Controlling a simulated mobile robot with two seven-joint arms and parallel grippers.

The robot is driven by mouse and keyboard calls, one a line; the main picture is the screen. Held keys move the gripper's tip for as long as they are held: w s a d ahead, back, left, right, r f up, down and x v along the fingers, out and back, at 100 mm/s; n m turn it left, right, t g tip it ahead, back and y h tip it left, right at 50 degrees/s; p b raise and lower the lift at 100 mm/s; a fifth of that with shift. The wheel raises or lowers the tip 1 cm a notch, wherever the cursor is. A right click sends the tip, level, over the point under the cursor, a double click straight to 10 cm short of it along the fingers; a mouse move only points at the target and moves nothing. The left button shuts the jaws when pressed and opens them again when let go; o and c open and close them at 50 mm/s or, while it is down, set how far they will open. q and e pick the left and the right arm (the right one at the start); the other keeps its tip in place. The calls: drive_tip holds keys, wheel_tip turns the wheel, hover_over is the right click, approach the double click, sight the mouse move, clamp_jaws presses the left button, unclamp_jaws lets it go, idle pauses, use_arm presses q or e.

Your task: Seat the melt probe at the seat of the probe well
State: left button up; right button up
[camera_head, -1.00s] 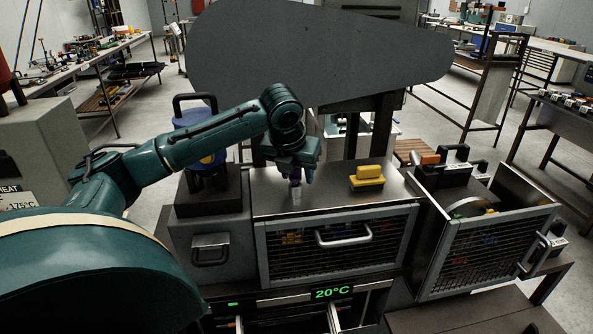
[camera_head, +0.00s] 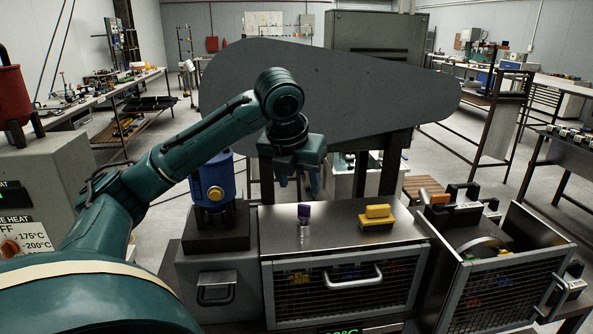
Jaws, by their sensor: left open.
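The probe looks upright. Its lower part is hidden, so I cannot tell how deep it sits. My left gripper (camera_head: 299,183) points down above the purple head, with its fingers apart and empty. It appears clear of the probe. My right gripper is not in view.
A yellow block (camera_head: 377,217) sits on the cabinet top to the right. The mesh-front drawer has a handle (camera_head: 352,277). A blue motor-like unit (camera_head: 212,181) stands left. An open mesh-sided bin (camera_head: 507,284) stands right. A large grey guard (camera_head: 350,95) rises behind.

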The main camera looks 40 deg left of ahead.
use_arm(q)
drive_tip(key=v, duration=0.2)
drive_tip(key=shift+s+r, duration=0.1)
drive_tip(key=shift+r, duration=0.15)
idle(0.5)
